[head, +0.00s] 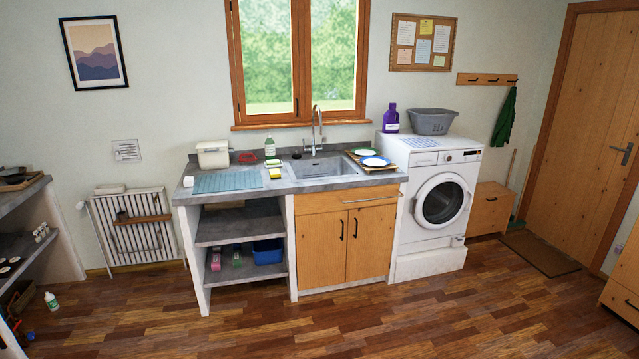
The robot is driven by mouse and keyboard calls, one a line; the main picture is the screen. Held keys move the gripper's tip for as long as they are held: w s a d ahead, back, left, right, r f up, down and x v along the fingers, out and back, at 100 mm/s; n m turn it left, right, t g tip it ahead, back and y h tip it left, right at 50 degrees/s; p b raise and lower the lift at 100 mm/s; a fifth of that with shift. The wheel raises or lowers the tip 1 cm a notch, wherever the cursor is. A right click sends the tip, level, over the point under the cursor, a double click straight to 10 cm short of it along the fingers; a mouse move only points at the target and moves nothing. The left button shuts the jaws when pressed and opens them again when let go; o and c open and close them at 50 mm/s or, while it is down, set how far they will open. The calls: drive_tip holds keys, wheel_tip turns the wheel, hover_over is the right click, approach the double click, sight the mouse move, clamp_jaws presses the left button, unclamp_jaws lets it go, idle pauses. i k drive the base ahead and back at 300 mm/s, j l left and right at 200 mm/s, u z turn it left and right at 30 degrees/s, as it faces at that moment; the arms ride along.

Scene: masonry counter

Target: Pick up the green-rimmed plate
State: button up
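The green-rimmed plate (364,152) is small in the head view. It lies on a wooden tray or board (391,166) at the right end of the counter, by the sink. A white plate with a blue rim (376,161) lies just in front of it, close to it. I cannot tell whether the two plates touch or overlap. My gripper is not in view.
The counter (330,184) also holds a steel sink (318,167) with a tall tap, a blue-grey mat (227,182), a white bin (212,154) and a bottle (269,147). A washing machine (436,205) stands to its right. The wooden floor before the counter is clear.

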sight(362, 150)
drive_tip(key=i, duration=2.2)
drive_tip(key=i+z, duration=0.15)
drive_tip(key=i, duration=0.3)
drive_tip(key=i+j+z, duration=0.15)
drive_tip(key=i, duration=0.3)
drive_tip(key=i+j+z, duration=0.1)
drive_tip(key=i, duration=0.3)
drive_tip(key=i+j+z, duration=0.15)
drive_tip(key=i, duration=0.3)
drive_tip(key=i+j+z, duration=0.6)
drive_tip(key=i, duration=0.2)
